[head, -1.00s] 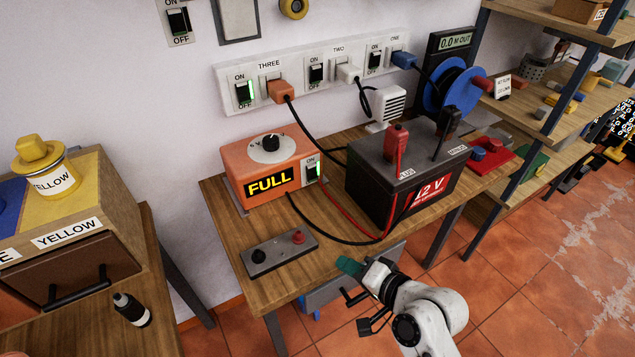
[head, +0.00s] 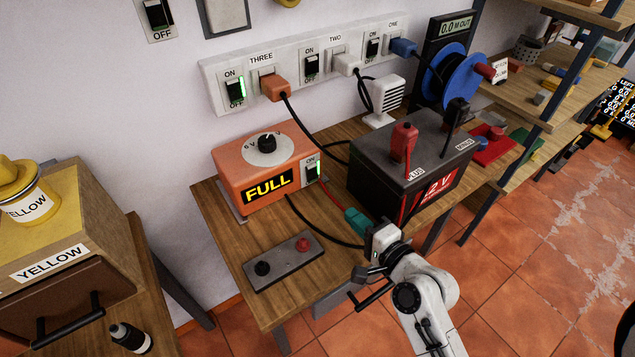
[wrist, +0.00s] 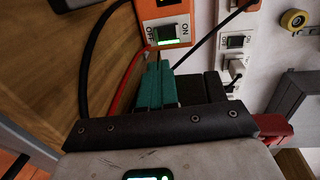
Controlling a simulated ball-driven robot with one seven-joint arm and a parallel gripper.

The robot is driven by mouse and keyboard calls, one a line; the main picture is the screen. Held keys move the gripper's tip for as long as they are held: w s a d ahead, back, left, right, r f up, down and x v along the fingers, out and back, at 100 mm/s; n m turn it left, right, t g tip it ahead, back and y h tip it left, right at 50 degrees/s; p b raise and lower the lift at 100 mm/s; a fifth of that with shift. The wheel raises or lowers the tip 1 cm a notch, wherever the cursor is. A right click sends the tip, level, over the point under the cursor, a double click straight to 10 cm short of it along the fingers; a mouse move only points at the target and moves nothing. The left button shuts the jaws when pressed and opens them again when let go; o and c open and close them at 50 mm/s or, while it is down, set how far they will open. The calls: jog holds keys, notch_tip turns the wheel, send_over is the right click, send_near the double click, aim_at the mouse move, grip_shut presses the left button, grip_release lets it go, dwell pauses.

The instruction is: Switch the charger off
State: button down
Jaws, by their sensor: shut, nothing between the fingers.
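The orange charger (head: 268,172) stands on the wooden bench, its display reading FULL. Its rocker switch (head: 312,171) is on the right of the front face, under the word ON, with a green light showing. In the wrist view the charger's switch (wrist: 170,37) lies just ahead of the fingertips, between the words ON and OFF, its green strip lit. My gripper (head: 353,217) has teal fingers, shut and empty, in front of the bench and right of the charger. In the wrist view my gripper (wrist: 157,67) points towards the switch, apart from it as far as I can tell.
A black 12 V battery (head: 400,170) stands right of the charger, close to my gripper. Red and black cables run between them. A grey terminal plate (head: 284,262) lies at the bench front. The wall strip (head: 290,65) carries several switches and plugs.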

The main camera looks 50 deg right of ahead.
jog(key=shift+w, duration=0.1)
jog(key=p, duration=0.3)
send_near(312, 179)
jog(key=x, duration=0.5)
jog(key=shift+w+d, duration=0.15)
jog(key=shift+w, duration=0.1)
jog(key=shift+w+d+f, duration=0.1)
jog(key=shift+w+d, duration=0.05)
jog(key=shift+w, duration=0.5)
jog(key=shift+f, duration=0.15)
jog(key=shift+w+f+b, duration=0.1)
jog(key=shift+f+b, duration=0.05)
jog(key=shift+b, duration=0.5)
jog(key=shift+r, duration=0.25)
jog(key=shift+s+f, duration=0.1)
jog(key=shift+s, duration=0.3)
jog(key=b+v, duration=0.2)
jog(key=v, duration=0.6)
jog(key=shift+s+f, duration=0.1)
jog(key=shift+s, duration=0.15)
jog(key=shift+v, duration=0.8)
